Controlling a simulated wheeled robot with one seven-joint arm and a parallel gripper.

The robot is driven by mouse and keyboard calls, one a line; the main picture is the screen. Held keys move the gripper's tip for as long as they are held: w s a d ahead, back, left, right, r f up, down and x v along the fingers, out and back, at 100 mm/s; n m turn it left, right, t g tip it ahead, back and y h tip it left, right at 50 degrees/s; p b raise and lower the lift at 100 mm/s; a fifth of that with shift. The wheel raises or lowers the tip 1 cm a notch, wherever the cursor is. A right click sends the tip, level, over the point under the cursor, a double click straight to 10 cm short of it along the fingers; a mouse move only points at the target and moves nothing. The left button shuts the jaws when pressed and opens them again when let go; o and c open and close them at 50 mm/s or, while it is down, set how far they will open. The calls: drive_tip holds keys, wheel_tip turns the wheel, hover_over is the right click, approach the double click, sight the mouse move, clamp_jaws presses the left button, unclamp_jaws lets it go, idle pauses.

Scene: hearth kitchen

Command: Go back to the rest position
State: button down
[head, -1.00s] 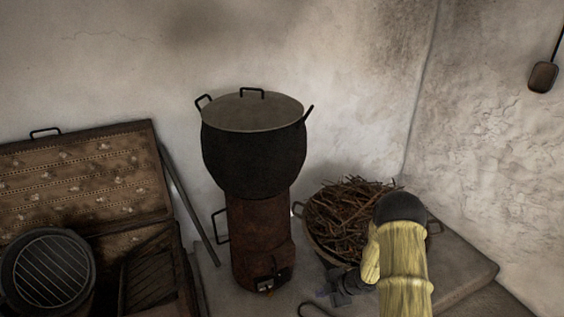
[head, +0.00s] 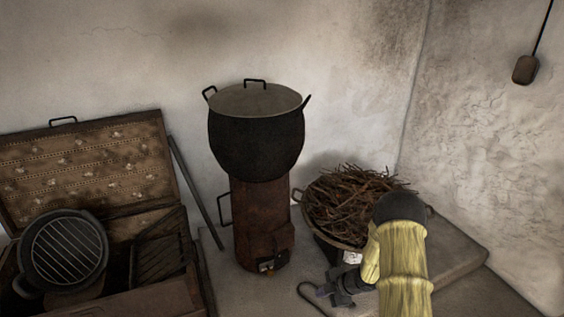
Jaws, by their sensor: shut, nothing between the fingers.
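My gripper (head: 334,289) is dark and sits low in the head view, at the end of my yellow arm. It is shut and nothing shows in it. It is in front of the basket of twigs (head: 350,205) and to the right of the rusty stove (head: 263,215). My arm hides part of the basket's right side. A black lidded pot (head: 257,140) stands upright on the stove.
An open chest (head: 90,165) with its patterned lid raised stands at the left, with a round grill (head: 68,247) in front. A thin rod (head: 197,195) leans beside it. A low slab (head: 462,250) lies at the right. A small dark object (head: 525,70) hangs on the right wall.

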drive_tip(key=s+d+r+m+t+h+p, duration=0.1)
drive_tip(key=d+r+m+h+p, duration=0.3)
drive_tip(key=r, duration=0.7)
drive_tip(key=a+r+m+p, duration=0.1)
drive_tip(key=r+m+p, duration=0.35)
drive_tip(key=r, duration=0.75)
drive_tip(key=s+d+r+m+t+h+p, duration=0.1)
drive_tip(key=d+r+m+h+p, duration=0.1)
drive_tip(key=r+p, duration=0.7)
drive_tip(key=s+a+r+m+g+p, duration=0.1)
drive_tip(key=s+r+m+p, duration=0.4)
drive_tip(key=s+r, duration=0.4)
drive_tip(key=s+a+r+m+g+p, duration=0.1)
drive_tip(key=s+r+m+p, duration=0.4)
drive_tip(key=s+r, duration=0.5)
wheel_tip(320, 180, up, 7)
drive_tip(key=shift+a+f+m+g+h+p, duration=0.1)
drive_tip(key=shift+a+m+g+h+p, duration=0.2)
drive_tip(key=shift+a+m+g+p, duration=0.15)
drive_tip(key=shift+w, duration=0.2)
drive_tip(key=shift+s+d, duration=0.1)
drive_tip(key=shift+s, duration=0.05)
